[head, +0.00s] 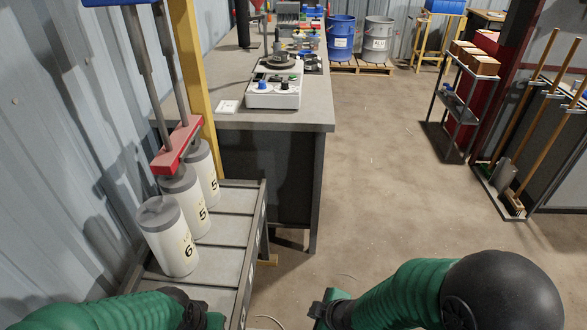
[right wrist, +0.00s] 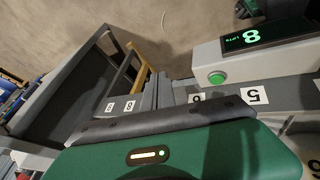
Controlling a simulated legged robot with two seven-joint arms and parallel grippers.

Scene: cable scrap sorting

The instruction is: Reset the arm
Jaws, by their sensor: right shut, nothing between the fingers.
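My right gripper (head: 322,312) is at the bottom centre of the head view, partly cut off by the lower edge. It is shut and holds nothing. My right arm (head: 412,290), in a green sleeve, comes in from the bottom right. My left arm (head: 110,312) comes in from the bottom left. The left gripper (head: 205,320) is mostly cut off at the lower edge, and its fingers cannot be made out.
White canisters marked 6 (head: 170,240) and 5 stand on a slatted grey rack (head: 225,225) at left, near a red bar (head: 176,146). A grey workbench (head: 270,120) stands behind.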

